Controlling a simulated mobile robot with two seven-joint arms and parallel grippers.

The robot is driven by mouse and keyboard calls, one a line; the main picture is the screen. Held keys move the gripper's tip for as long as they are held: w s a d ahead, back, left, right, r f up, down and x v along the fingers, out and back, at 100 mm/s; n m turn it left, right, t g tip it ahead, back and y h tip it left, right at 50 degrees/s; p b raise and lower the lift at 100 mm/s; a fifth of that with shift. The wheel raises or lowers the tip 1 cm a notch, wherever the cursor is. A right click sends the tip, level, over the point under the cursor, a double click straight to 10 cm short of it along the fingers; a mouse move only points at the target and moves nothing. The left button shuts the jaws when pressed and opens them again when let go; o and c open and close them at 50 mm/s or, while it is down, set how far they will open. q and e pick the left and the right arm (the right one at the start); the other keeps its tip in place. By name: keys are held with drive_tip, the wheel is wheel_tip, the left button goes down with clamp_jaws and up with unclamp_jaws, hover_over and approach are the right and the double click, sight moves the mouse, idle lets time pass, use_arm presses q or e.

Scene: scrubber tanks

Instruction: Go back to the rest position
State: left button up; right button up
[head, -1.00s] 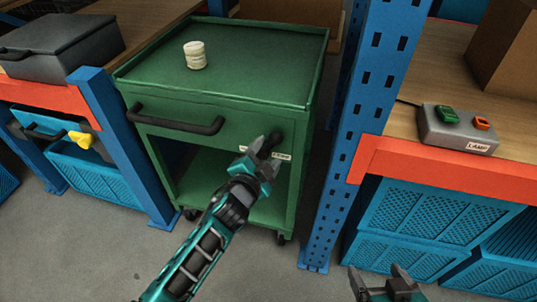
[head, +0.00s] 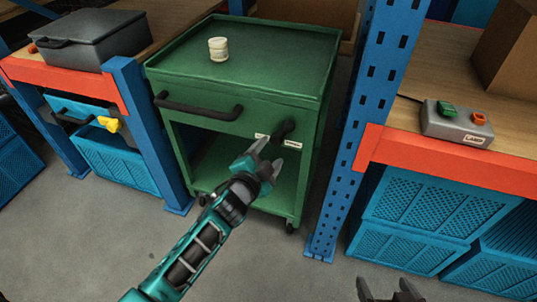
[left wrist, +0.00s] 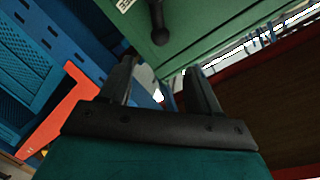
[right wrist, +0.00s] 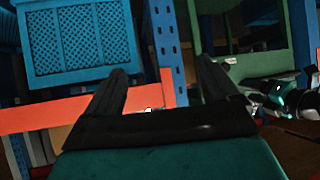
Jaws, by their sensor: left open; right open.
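My left gripper (head: 270,162) is open and empty, in front of the green cart (head: 240,75) just below the dark knob (head: 284,131) on its right side. A gap shows between gripper and knob in the left wrist view, where the knob (left wrist: 160,30) stands beyond the fingers. My left gripper's fingers (left wrist: 163,80) are apart there. My right gripper (head: 391,288) is at the bottom edge of the head view, only its fingertips showing. In the right wrist view its fingers (right wrist: 165,85) are apart with nothing between them.
A cream tub (head: 218,49) stands on the cart top. A blue rack post (head: 350,130) rises right of the cart. A control box (head: 457,121) with green and orange buttons sits on the right shelf. A dark grey case (head: 92,39) is at left. Grey floor (head: 110,235) is open in front.

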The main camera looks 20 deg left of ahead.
drive_tip(key=shift+w, duration=0.1)
use_arm(q)
drive_tip(key=s+a+f+n+g+p, duration=0.1)
drive_tip(key=s+n, duration=0.3)
drive_tip(key=s, duration=0.7)
drive_tip(key=s+a+f+n+g+p, duration=0.2)
drive_tip(key=s+f+n+g+p, duration=0.1)
drive_tip(key=s, duration=0.8)
drive_tip(key=shift+s+a+f+n+g, duration=0.2)
drive_tip(key=shift+f+n+g, duration=0.25)
drive_tip(key=shift+n, duration=0.55)
use_arm(e)
drive_tip(key=r, duration=0.1)
drive_tip(key=d+r, duration=0.1)
drive_tip(key=r, duration=0.1)
drive_tip(key=shift+s+d, duration=0.2)
drive_tip(key=shift+s, duration=0.1)
use_arm(q)
drive_tip(key=shift+w, duration=0.1)
use_arm(e)
drive_tip(key=shift+a, duration=0.15)
